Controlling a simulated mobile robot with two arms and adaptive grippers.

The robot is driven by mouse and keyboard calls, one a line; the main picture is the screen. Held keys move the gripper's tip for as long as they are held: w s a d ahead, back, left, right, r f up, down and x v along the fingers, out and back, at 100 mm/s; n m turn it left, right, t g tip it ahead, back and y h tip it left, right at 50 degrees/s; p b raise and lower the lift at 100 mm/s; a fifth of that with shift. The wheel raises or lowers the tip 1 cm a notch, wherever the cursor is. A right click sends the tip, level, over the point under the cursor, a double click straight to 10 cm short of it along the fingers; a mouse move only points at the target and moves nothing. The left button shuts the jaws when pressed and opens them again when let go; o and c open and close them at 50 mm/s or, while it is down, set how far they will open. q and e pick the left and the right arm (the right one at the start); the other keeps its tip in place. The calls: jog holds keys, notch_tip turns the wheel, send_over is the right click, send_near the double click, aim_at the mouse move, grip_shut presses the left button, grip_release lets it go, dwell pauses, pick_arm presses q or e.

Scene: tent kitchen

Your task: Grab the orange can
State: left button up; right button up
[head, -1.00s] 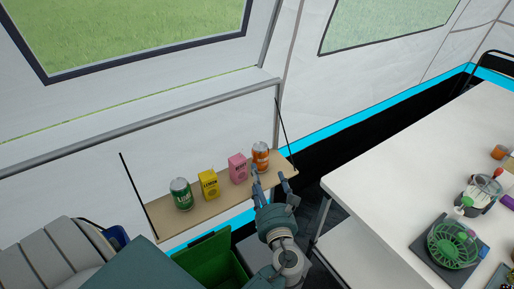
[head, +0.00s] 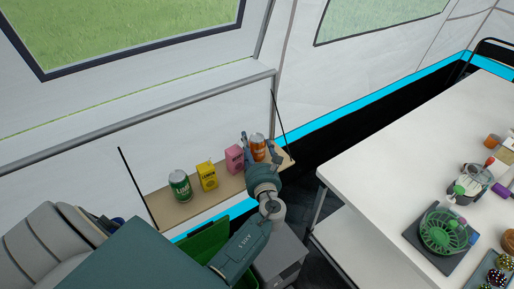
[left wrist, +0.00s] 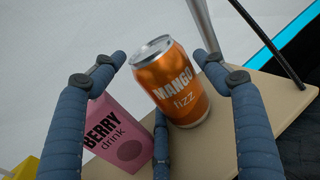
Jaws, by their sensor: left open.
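The orange can (head: 257,145), labelled mango fizz, stands at the right end of the small wooden shelf. In the left wrist view the orange can (left wrist: 175,85) lies between the spread fingers of my left gripper (left wrist: 178,75). The fingers are open, with visible gaps to the can's sides. In the head view my left gripper (head: 259,150) is at the can and partly covers it. My right gripper is not in view.
A pink berry carton (head: 234,158) stands close to the can's left; a finger overlaps it in the wrist view. A yellow carton (head: 207,176) and green can (head: 180,186) are further left. A thin black shelf support (head: 281,127) is on the right. A white table (head: 370,170) stands at right.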

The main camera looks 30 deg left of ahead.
pick_arm(q)
jog(key=c, duration=0.6)
jog(key=shift+r, duration=0.15)
jog(key=shift+c, duration=0.2)
